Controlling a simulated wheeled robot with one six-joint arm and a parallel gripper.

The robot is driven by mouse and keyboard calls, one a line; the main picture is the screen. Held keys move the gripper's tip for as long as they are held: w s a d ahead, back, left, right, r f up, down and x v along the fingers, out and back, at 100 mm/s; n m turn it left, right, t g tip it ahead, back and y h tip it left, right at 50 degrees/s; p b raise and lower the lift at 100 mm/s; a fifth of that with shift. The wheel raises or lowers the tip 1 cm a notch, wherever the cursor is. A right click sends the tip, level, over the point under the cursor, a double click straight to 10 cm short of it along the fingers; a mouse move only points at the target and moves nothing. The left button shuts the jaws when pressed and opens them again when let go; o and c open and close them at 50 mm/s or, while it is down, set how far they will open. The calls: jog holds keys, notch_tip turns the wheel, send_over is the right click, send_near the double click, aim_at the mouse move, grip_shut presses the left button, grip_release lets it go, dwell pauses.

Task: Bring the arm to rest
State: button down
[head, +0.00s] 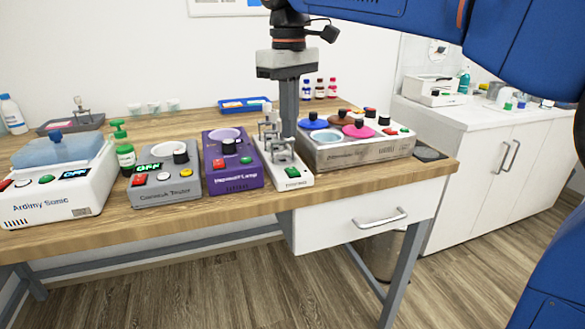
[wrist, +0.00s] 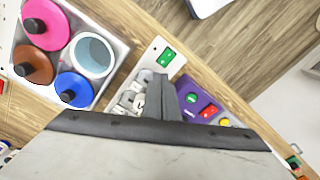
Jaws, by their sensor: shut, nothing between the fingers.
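My gripper (head: 289,132) points straight down over the workbench (head: 370,184) in the head view. Its fingers are shut with nothing between them. In the wrist view the closed fingers (wrist: 161,95) reach over the bench devices. The fingertips are close to a narrow white device (head: 292,176) with metal clamps, which also shows in the wrist view (wrist: 153,52). I cannot tell whether they touch it. My arm comes in from the upper right of the head view.
A box with coloured lids (head: 345,153) stands right of the gripper, a purple device (head: 236,182) left. Further left are a grey device (head: 165,190) and a white machine (head: 52,200). A blue tray (head: 243,105) lies behind. A white cabinet (head: 470,170) stands at right.

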jog(key=s+d+f+m+t, duration=0.15)
jog(key=s+d+f, duration=0.3)
jog(key=d, duration=0.45)
jog(key=s+d+f+m+t, duration=0.1)
jog(key=s+d+f+m, duration=0.3)
jog(key=d, duration=0.6)
jog(key=s+d+f+m, duration=0.1)
jog(key=s+d+f, duration=0.2)
jog(key=s+f, duration=0.1)
jog(key=s+d+f+m+t, duration=0.1)
jog(key=s+d+f, duration=0.2)
jog(key=f, duration=0.4)
jog(key=s+d+f+m+t, duration=0.1)
jog(key=s+d+f+m, duration=0.1)
jog(key=s+f, duration=0.3)
jog(key=shift+s+d+f, duration=0.4)
jog(key=shift+d+f, duration=0.35)
jog(key=shift+d, duration=0.1)
